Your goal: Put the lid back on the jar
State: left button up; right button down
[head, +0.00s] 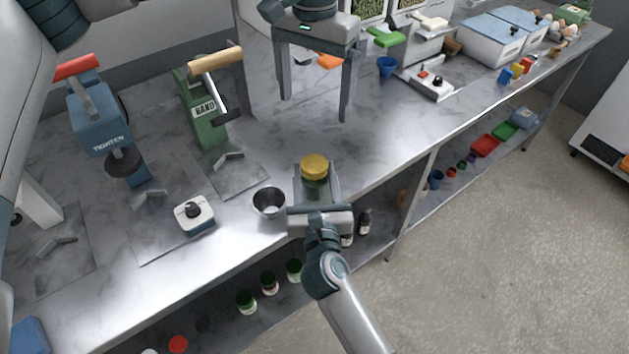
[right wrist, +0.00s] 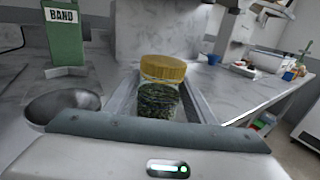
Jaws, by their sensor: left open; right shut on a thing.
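A glass jar (right wrist: 160,98) filled with dark green bits stands upright between the fingers of my right gripper (head: 317,183), near the table's front edge. The gold lid (head: 314,167) sits on top of the jar's mouth and also shows in the right wrist view (right wrist: 163,68). I cannot tell whether it is screwed tight. My right gripper is shut on the jar. My left gripper (head: 316,108) is open and empty, pointing down over the table behind the jar, apart from the lid.
A metal bowl (head: 269,202) stands just left of the jar. A white device with a black knob (head: 194,215), a green BAND press (head: 205,115) and a blue TIGHTEN press (head: 100,120) stand further left. The counter right of the jar is mostly clear.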

pick_arm(q)
jog(key=shift+r, duration=0.45)
pick_arm(e)
jog(key=c, duration=0.7)
grip_release()
jog(key=shift+c, duration=0.2)
jog(key=shift+s, duration=0.1)
jog(key=shift+s+f, duration=0.15)
jog(key=shift+s, duration=0.4)
pick_arm(q)
jog(key=shift+f+b, duration=2.2)
pick_arm(e)
jog(key=s+d, duration=0.1)
jog(key=s, duration=1.5)
jog(key=shift+d, duration=0.25)
